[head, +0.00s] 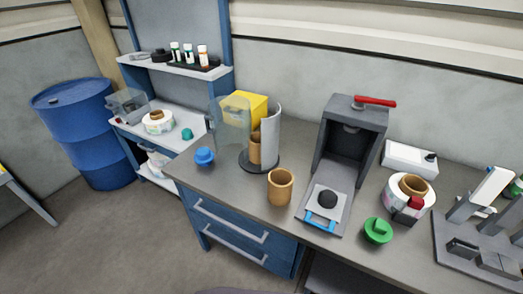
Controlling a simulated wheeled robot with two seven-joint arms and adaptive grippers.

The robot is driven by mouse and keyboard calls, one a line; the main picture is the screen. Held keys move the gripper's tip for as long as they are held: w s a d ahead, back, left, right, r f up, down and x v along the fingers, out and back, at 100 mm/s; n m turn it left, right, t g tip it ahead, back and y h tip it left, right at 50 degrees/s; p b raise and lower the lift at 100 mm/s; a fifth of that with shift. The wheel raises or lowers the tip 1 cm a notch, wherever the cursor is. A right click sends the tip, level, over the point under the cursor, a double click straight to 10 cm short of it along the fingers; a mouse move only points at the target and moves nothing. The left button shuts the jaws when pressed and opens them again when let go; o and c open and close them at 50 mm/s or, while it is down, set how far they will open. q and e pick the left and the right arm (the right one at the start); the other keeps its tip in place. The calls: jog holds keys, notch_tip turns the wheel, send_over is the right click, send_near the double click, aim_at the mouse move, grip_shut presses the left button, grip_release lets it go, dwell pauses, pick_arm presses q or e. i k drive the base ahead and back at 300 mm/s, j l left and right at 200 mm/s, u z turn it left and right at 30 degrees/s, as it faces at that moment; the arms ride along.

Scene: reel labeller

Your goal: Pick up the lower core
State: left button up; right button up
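A brown, open-topped cylindrical core (280,187) stands upright on the grey workbench (225,175), near its front edge. Another brown core (254,150) stands behind it in a holder with a dark round base (259,167), a curved grey wall and a clear panel; it is partly hidden. A third brown ring-shaped core (412,185) sits on a white reel (395,203) at the right. The cores are apart from one another. Neither of my grippers is in view.
A dark press with a red lever (374,102) stands right of the front core. A blue knob (205,155), a green knob (378,230), a yellow box (244,106) and a grey stand (480,235) are on the bench. A blue drum (80,130) stands left.

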aim_at(254, 141)
jog(key=k+j+z, duration=0.3)
jog(key=j, duration=0.15)
jog(key=k+j+z, duration=0.1)
jog(key=j+z, duration=0.25)
jog(key=k+j+z, duration=0.3)
jog(key=j, duration=0.15)
